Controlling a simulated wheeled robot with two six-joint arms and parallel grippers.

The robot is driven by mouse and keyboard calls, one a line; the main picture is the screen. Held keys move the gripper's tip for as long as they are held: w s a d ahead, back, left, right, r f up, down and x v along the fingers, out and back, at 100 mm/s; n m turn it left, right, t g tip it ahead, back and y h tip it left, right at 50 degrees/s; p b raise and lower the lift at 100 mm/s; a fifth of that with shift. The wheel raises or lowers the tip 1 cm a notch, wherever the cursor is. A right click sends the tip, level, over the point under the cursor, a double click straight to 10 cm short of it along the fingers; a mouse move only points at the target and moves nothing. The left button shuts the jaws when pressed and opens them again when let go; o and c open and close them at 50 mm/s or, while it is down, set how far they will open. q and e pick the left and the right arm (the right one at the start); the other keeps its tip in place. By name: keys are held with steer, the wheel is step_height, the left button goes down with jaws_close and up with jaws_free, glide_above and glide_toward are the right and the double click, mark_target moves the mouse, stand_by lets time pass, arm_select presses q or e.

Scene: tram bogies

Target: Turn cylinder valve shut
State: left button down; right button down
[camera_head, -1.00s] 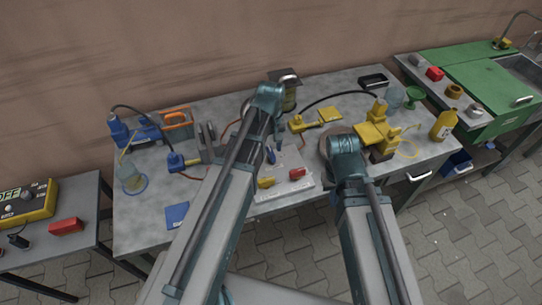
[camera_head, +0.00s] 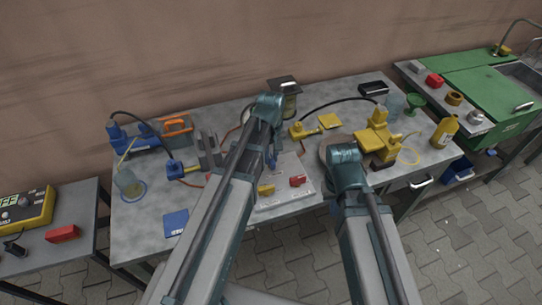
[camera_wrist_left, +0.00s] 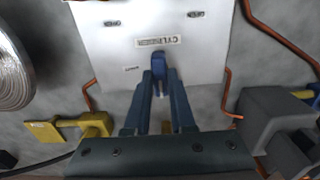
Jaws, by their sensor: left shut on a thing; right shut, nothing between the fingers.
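The white valve panel (camera_head: 262,203) lies on the grey bench and carries a blue, a yellow (camera_head: 266,190) and a red handle (camera_head: 298,181). In the left wrist view the panel (camera_wrist_left: 200,65) has a label starting "CYL", seen upside down. The blue valve handle (camera_wrist_left: 158,60) stands just beside that label. My left gripper (camera_wrist_left: 160,82) is shut on the blue handle, one finger on each side. In the head view its fingers are mostly hidden by my left arm. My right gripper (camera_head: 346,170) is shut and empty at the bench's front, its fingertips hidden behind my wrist.
Yellow fittings (camera_head: 378,138) stand right of the panel, with a yellow bottle (camera_head: 444,131) further right. Grey blocks (camera_head: 208,150) and blue fittings (camera_head: 173,168) stand to the left. Copper pipes (camera_wrist_left: 280,38) run beside the panel. The bench's front left is mostly clear.

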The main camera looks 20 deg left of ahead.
arm_select(q)
steer(key=m, duration=1.4)
steer(key=shift+m, duration=2)
steer(key=c, duration=0.8)
jaws_free()
steer(key=shift+o, duration=0.2)
